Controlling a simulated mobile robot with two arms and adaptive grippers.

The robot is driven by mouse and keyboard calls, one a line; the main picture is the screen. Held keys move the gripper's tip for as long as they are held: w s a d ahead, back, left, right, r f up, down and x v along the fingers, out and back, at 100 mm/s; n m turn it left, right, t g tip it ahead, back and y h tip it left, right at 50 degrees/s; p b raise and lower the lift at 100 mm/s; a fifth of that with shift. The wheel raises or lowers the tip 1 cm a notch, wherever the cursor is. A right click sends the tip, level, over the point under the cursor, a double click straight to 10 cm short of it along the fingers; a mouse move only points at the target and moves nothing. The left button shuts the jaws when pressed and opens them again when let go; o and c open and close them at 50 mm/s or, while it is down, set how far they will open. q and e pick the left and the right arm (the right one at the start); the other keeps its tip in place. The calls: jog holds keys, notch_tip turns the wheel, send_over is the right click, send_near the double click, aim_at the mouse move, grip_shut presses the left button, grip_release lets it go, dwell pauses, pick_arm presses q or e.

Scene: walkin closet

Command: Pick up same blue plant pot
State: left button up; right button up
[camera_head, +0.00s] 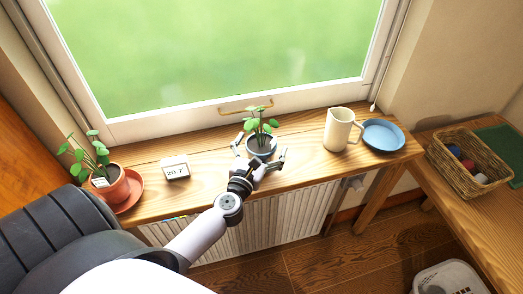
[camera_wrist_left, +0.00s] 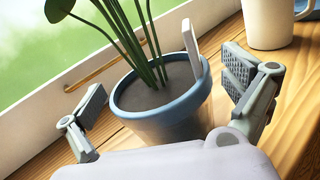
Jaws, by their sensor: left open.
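The blue plant pot (camera_head: 262,146) stands upright on the wooden windowsill, with a green leafy plant (camera_head: 259,126) in it. My left gripper (camera_head: 262,150) is open, with its fingers on either side of the pot. In the left wrist view the pot (camera_wrist_left: 165,118) sits between the two spread fingers of the gripper (camera_wrist_left: 165,105), with a visible gap on both sides. A white tag stands in the soil. The pot's lower part is hidden by the gripper body. My right gripper does not show.
A cream mug (camera_head: 338,130) and a blue plate (camera_head: 383,136) stand right of the pot. A small white clock (camera_head: 174,168) and a terracotta pot (camera_head: 112,186) stand to the left. The window frame (camera_head: 200,117) is close behind. A wicker basket (camera_head: 459,183) is on the right-hand table.

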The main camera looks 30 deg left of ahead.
pick_arm(q)
jog(key=shift+s, duration=0.1)
jog(key=shift+c, duration=0.3)
jog(key=shift+c, duration=0.7)
jog(key=shift+r, duration=0.1)
jog(key=c, duration=1.6)
